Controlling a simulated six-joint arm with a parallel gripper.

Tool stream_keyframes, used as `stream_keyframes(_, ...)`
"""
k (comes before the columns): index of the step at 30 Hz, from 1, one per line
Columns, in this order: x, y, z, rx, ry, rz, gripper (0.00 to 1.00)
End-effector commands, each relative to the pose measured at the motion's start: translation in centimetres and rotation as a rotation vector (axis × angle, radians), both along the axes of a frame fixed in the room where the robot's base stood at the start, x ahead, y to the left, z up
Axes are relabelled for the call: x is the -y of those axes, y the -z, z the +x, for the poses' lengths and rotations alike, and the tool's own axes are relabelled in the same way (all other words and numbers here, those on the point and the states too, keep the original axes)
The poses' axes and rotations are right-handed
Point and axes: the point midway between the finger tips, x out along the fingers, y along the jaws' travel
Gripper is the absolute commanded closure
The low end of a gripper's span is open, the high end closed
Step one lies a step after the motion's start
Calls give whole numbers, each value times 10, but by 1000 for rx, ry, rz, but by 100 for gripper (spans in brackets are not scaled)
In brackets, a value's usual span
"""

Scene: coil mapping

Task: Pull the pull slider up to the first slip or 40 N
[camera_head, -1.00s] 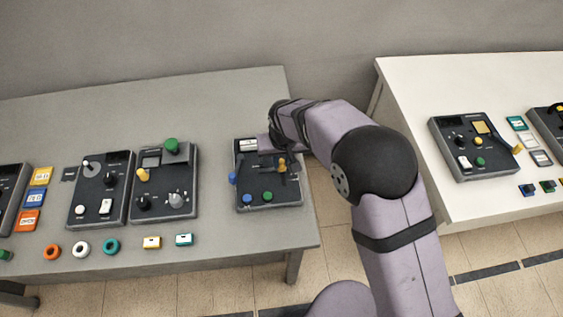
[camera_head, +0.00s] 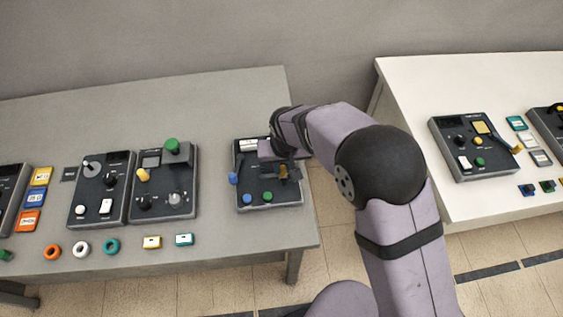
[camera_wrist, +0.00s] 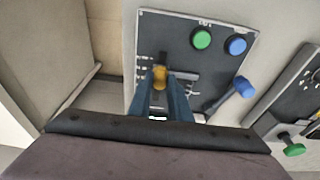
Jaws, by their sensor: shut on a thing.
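The pull slider has a yellow knob (camera_wrist: 160,77) that shows between my gripper's fingers in the wrist view. It sits over a dark slot on the dark panel (camera_wrist: 182,28). My gripper (camera_wrist: 161,84) is shut on this knob, with its blue fingers on both sides. In the head view the panel (camera_head: 248,204) stands near the right end of the grey table. There my gripper (camera_head: 283,172) is over the panel's right part, and my arm and the gripper hide most of the slider.
The same panel has a green button (camera_wrist: 201,38), a blue button (camera_wrist: 236,44) and a blue lever (camera_wrist: 244,88) beside my gripper. Other panels (camera_head: 122,212) and small rings and blocks stand to the left. The table between is clear. A white table (camera_head: 450,213) stands at the right.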

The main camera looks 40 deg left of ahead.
Motion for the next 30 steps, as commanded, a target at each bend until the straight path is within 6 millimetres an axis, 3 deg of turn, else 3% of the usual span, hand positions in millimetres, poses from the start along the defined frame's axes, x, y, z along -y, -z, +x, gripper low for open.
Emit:
stream_keyframes(26,2,1,-2,-2,0,-4,99)
stream_keyframes(27,2,1,-2,-2,0,-4,80)
stream_keyframes(29,2,1,-2,-1,0,-3,67)
stream_keyframes(30,2,1,-2,-1,0,-3,67)
